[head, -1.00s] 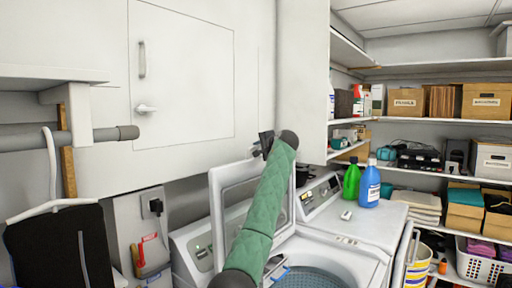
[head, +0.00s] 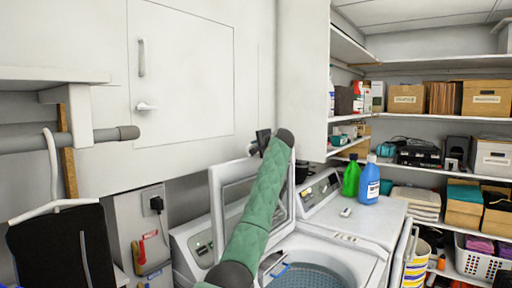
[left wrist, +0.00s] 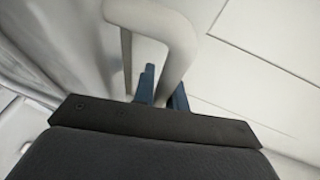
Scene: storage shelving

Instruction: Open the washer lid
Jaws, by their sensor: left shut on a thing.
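The washer lid (head: 216,205) is a white frame with a see-through panel, raised and tilted back above the washer (head: 340,244). The round drum opening (head: 305,277) shows below it, partly behind my green-sleeved left arm. My left gripper (head: 255,150) is at the lid's top edge. In the left wrist view its blue fingers (left wrist: 162,92) are shut on a white rounded bar (left wrist: 178,50), which appears to be the lid frame. My right gripper is in neither view.
A green bottle (head: 351,176) and a blue bottle (head: 369,183) stand on the white top right of the lid. A white cabinet (head: 185,80) is close behind my gripper. A rod (head: 60,138) juts in at left. Loaded shelves (head: 465,145) fill the right.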

